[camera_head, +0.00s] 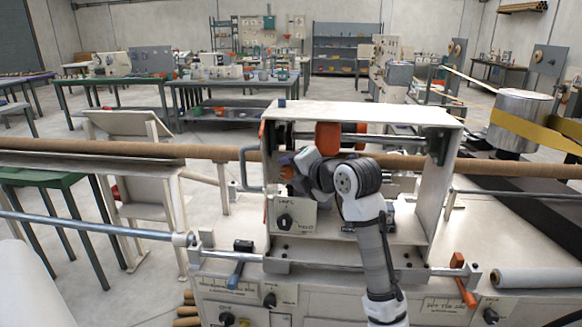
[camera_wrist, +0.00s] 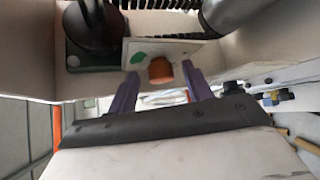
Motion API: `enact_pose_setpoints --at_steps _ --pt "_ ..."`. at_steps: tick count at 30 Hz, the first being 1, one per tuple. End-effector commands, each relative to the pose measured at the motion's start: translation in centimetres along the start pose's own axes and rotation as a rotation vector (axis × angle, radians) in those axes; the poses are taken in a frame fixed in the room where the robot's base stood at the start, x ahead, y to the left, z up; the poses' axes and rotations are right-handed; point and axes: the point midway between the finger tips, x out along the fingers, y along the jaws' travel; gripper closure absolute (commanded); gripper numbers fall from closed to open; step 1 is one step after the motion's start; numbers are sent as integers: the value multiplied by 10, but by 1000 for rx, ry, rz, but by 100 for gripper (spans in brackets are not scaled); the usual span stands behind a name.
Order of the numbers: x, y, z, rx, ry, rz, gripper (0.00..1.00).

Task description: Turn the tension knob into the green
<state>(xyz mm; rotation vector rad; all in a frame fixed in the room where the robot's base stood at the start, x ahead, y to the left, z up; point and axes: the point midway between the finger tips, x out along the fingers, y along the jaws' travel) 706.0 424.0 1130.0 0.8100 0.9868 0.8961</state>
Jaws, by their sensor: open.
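The tension knob (camera_wrist: 160,71) is an orange knob on a pale plate (camera_wrist: 185,47) in the wrist view. A green patch (camera_wrist: 138,58) lies on the plate, up and left of the knob. My gripper (camera_wrist: 161,76) is open, with one purple finger on each side of the knob. Gaps show between the fingers and the knob, and I cannot tell whether either finger touches it. In the head view my gripper (camera_head: 287,165) is inside the winder's pale frame (camera_head: 360,112), at its left side. The knob's pointer direction is not clear.
A brown tube (camera_head: 120,149) runs across the winder. A black knob (camera_head: 284,221) on a small labelled plate sits below my gripper. Blue (camera_head: 237,268) and orange (camera_head: 462,285) handled levers stand at the front. The frame's top and walls closely surround my arm.

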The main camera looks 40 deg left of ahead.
Motion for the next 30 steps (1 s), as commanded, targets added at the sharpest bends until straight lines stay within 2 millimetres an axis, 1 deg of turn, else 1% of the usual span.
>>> enact_pose_setpoints --at_steps 1,4,12,13,23,30 --pt "5 0 0 1 2 -2 50" --pt "10 0 0 0 0 -1 50" --pt "11 -1 0 -1 -1 -1 50" --pt "11 -1 0 -1 -1 -1 51" --pt "11 -1 0 -1 0 -1 94" --pt "12 -3 -1 14 0 13 94"
